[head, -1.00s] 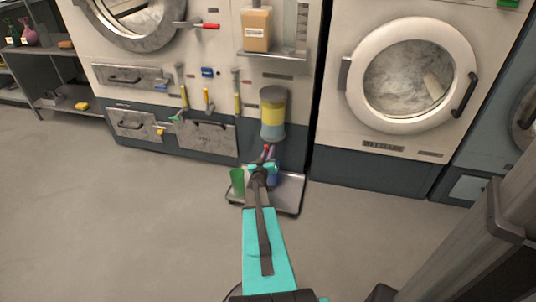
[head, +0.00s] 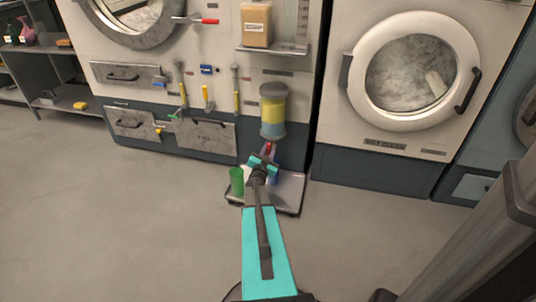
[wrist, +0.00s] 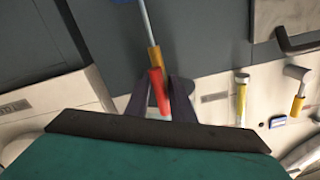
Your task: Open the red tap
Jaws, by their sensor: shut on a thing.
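The red tap handle (wrist: 157,90) is between my gripper's two dark fingers in the wrist view, beside a yellow-orange collar on a thin metal rod. My gripper (wrist: 161,88) is shut on this red handle. In the head view, my gripper (head: 265,157) is low in front of the machine, just below the cylinder with a yellow band (head: 273,112). Only a small bit of red (head: 268,146) shows there; the gripper hides much of the tap.
A green cup (head: 237,181) stands on a low tray (head: 289,196) under the gripper. Another red-handled lever (head: 208,21) is higher on the machine. Yellow-handled valves (head: 208,100) are to the left. A round-door machine (head: 414,82) is on the right.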

